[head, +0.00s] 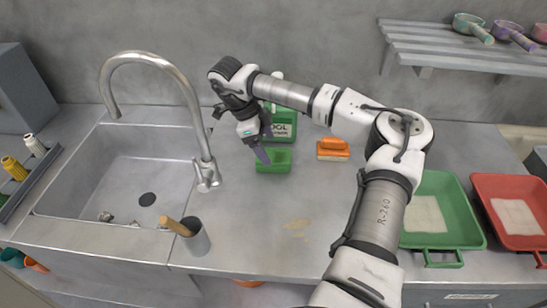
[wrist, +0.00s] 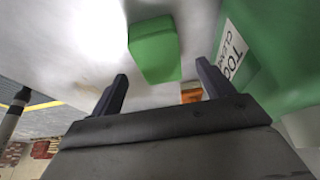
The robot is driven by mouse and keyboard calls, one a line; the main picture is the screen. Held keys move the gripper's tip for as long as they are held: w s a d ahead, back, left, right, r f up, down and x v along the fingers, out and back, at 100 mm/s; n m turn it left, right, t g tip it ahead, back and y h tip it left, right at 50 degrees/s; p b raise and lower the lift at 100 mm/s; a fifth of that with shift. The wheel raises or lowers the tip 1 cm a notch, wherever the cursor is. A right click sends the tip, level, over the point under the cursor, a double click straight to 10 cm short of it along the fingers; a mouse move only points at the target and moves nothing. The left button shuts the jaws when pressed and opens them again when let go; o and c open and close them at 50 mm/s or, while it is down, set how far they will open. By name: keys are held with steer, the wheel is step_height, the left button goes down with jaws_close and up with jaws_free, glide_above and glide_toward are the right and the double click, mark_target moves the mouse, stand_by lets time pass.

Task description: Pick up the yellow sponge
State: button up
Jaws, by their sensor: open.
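I cannot make out a plainly yellow sponge in either view. My gripper (head: 264,146) is open, pointing down at a small green block-like item (head: 274,161) on the grey counter. In the wrist view the two dark fingers of my gripper (wrist: 161,74) are apart, and the green item (wrist: 154,50) shows beyond them. Whether they touch it I cannot tell. An orange-topped block (head: 333,149) with a paler base lies to its right. A bit of orange (wrist: 191,94) shows near the right finger in the wrist view.
A green labelled bottle (head: 284,124) stands close behind my gripper, also at right in the wrist view (wrist: 285,55). A sink (head: 135,180) with a tall tap (head: 190,100) is left. A grey cup (head: 196,238) stands in front. Green (head: 456,215) and red (head: 490,205) trays lie right.

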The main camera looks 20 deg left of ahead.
mark_target(273, 155)
steer(key=p+x, duration=0.2)
steer(key=x, duration=0.2)
steer(key=shift+d, duration=0.2)
steer(key=shift+f, duration=0.4)
steer(key=shift+f, duration=0.25)
stand_by(0.3)
steer(key=c, duration=1)
steer(key=shift+c, duration=0.2)
steer(key=shift+r, duration=0.15)
